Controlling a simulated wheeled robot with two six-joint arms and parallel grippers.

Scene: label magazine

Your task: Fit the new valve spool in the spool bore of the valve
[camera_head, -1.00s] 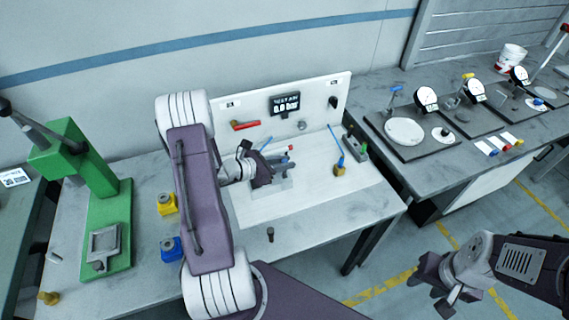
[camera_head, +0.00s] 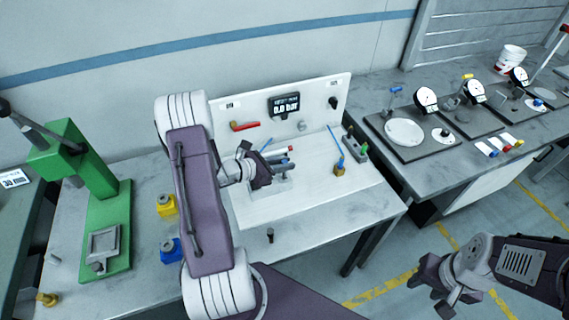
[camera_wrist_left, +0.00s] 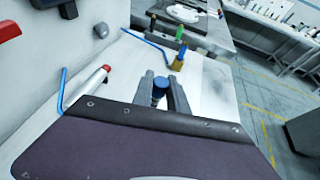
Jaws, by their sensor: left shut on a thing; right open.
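My left gripper (camera_head: 276,165) is over the white bench panel, low beside the grey valve block (camera_head: 283,184), which it partly hides. In the left wrist view my left gripper (camera_wrist_left: 162,92) has its two grey fingers closed around a small part with a round dark blue end (camera_wrist_left: 160,82); I take it to be the valve spool. The bore and the spool's lower part are hidden, so I cannot tell whether the spool touches the valve. My right gripper (camera_head: 438,281) is open and empty, over the floor right of the bench.
A red-tipped grey cylinder (camera_wrist_left: 104,70) lies close to the left gripper. A blue hose (camera_head: 335,140) leads to a brass fitting (camera_head: 340,170). A small dark peg (camera_head: 270,236) stands near the front edge. A green press (camera_head: 108,215) stands left.

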